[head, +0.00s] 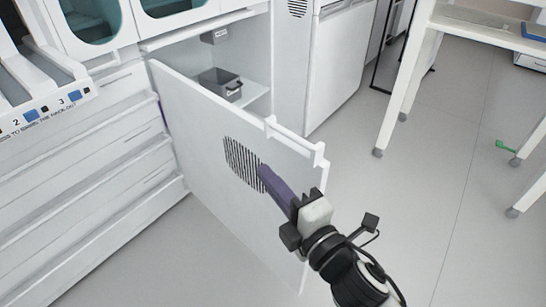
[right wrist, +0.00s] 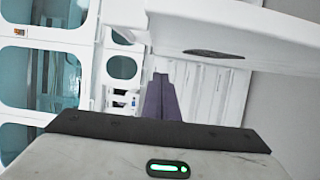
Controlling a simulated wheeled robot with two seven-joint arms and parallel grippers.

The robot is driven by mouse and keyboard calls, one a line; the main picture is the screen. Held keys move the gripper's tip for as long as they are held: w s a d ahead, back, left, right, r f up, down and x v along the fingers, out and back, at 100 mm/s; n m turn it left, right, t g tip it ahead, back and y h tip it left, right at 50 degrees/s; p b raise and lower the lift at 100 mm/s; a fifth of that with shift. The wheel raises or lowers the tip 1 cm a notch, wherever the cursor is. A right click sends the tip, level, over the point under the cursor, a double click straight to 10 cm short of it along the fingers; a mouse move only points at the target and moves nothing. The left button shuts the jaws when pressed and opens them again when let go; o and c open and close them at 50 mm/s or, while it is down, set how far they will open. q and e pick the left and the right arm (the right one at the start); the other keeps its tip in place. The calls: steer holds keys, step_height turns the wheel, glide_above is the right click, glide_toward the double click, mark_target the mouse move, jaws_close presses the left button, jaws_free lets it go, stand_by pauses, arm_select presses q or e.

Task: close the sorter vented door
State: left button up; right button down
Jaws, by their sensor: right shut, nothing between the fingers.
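The sorter's vented door (head: 200,130) is a white panel with a dark slotted vent (head: 242,163), swung well open from the white sorter cabinet (head: 100,150) in the head view. A white latch-like rail runs along its top free edge. My right gripper (head: 264,171) is shut and empty, its purple fingers in front of the door's outer face by the vent; I cannot tell whether they touch it. In the right wrist view the shut fingers (right wrist: 160,85) point toward the cabinet front, with the white door panel (right wrist: 250,35) above them. My left gripper is out of view.
Inside the open compartment is a small dark box (head: 220,84) on a white shelf. A white cabinet (head: 338,70) stands behind the door. A white wheeled table (head: 480,35) is at the upper right. The grey floor (head: 430,190) right of the door is mostly clear.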

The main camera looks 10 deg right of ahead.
mark_target(274, 156)
steer(key=shift+w+d+b, duration=0.2)
steer(key=shift+w+d, duration=0.15)
steer(key=shift+w, duration=0.7)
steer(key=shift+w+d+b, duration=0.25)
steer(key=shift+w+d, duration=0.15)
steer(key=shift+w, duration=0.6)
steer(key=shift+w+d+b, duration=0.2)
steer(key=shift+w+d, duration=0.15)
steer(key=shift+w, duration=0.7)
